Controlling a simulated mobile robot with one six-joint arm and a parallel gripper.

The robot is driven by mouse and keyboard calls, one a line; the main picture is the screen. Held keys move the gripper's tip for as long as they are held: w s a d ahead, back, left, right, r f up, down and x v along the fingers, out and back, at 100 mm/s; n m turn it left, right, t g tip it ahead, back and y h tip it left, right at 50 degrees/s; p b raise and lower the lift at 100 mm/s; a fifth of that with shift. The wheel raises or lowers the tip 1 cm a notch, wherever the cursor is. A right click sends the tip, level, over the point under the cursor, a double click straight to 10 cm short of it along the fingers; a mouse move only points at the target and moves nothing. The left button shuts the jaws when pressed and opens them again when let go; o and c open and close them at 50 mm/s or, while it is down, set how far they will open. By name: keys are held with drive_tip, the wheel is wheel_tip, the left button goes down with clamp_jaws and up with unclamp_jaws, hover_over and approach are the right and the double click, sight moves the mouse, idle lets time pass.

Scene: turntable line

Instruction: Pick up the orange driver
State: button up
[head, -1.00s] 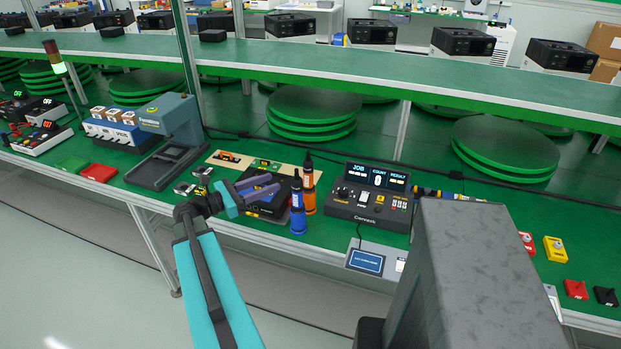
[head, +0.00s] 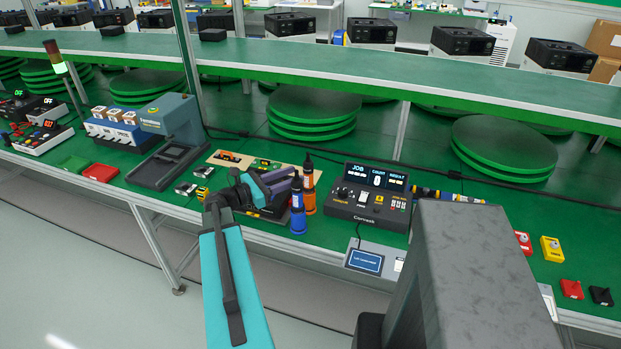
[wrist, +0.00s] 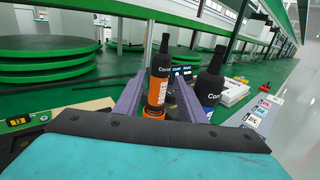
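The orange driver (head: 308,199) stands upright on the green bench, with a black upper part and an orange lower body. It also shows in the wrist view (wrist: 157,92), where it appears between the two purple fingers. My gripper (head: 297,179) is open beside the drivers, its fingers spread at either side of the orange driver in the wrist view (wrist: 158,82). I see no clear contact. The blue driver (head: 298,214) stands upright just in front of the orange one and partly hides it; in the wrist view (wrist: 209,88) it is right of the right finger.
A control console (head: 369,197) with a lit display stands right of the drivers. A dark tray lies behind my gripper, mostly hidden. A grey press-like machine (head: 170,125) stands to the left. A raised green shelf (head: 310,64) runs behind the bench.

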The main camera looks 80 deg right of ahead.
sight(304, 171)
drive_tip(key=shift+p+x, duration=1)
drive_tip(key=shift+x, duration=0.9)
drive_tip(key=shift+s+d+r, duration=0.1)
drive_tip(key=shift+s+d, duration=0.25)
drive_tip(key=shift+s, duration=0.3)
clamp_jaws()
